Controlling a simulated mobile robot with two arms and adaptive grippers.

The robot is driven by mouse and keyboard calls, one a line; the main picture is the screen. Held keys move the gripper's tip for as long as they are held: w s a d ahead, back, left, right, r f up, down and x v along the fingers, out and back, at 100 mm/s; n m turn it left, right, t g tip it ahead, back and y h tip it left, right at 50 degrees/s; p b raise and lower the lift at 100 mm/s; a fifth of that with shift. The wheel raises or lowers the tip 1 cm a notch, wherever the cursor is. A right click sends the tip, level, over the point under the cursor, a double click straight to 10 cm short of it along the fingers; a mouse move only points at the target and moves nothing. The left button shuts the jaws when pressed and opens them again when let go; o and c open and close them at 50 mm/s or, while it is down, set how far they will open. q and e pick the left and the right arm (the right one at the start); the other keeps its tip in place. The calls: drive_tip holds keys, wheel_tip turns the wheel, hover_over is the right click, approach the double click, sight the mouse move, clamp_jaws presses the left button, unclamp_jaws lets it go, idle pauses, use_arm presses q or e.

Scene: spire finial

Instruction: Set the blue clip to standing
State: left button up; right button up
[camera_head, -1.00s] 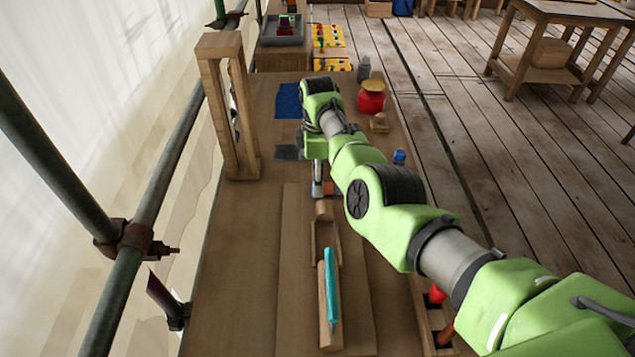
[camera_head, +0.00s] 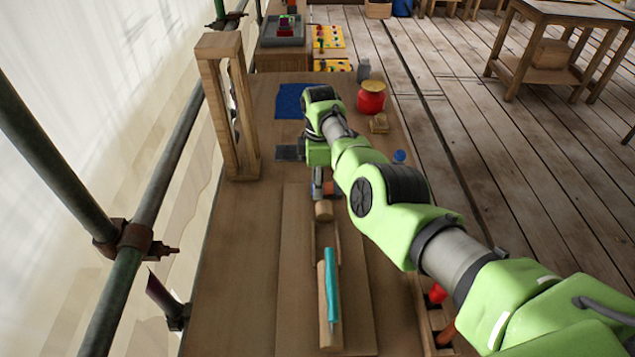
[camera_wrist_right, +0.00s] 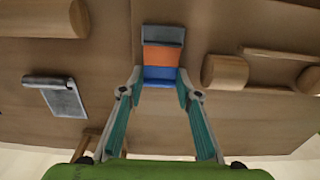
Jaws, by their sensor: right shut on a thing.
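My right gripper (camera_wrist_right: 160,88) is shut on a small block-shaped piece (camera_wrist_right: 163,58) banded blue, orange and grey; I take this to be the blue clip. Its blue end lies between the fingertips, and the orange and grey parts extend beyond them in the wrist view. In the head view, my right gripper (camera_head: 322,190) is low over the bench, just beyond the wooden piece with a turquoise bar, and my arm partly hides it. I cannot tell whether the clip touches the bench. My left gripper is not in view.
The turquoise bar (camera_head: 331,285) lies along a wooden piece on the bench (camera_head: 235,270). A wooden frame (camera_head: 205,110) stands left. A blue mat (camera_head: 288,100), red jar (camera_head: 371,101) and small blue item (camera_head: 399,156) lie around my arm.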

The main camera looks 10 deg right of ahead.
drive_tip(key=shift+s+d+r+t+y+p, duration=0.2)
drive_tip(key=shift+y+p, duration=0.25)
drive_tip(key=shift+p, duration=0.45)
drive_tip(key=shift+w+d+r+y+p, duration=0.15)
drive_tip(key=shift+r+y+p, duration=0.25)
drive_tip(key=shift+p, duration=0.55)
drive_tip(key=shift+s+d+r+t+y+p, duration=0.15)
drive_tip(key=shift+y+p, duration=0.4)
drive_tip(key=shift+p, duration=0.35)
drive_tip(key=shift+y, duration=0.4)
drive_tip(key=shift+d+y+p, duration=0.2)
drive_tip(key=shift+y+p, duration=0.1)
drive_tip(key=shift+y, duration=0.2)
drive_tip(key=shift+d+r+t+y+b, duration=0.25)
drive_tip(key=shift+r+t+y+b, duration=0.1)
drive_tip(key=shift+y, duration=0.65)
drive_tip(key=o, duration=1.1)
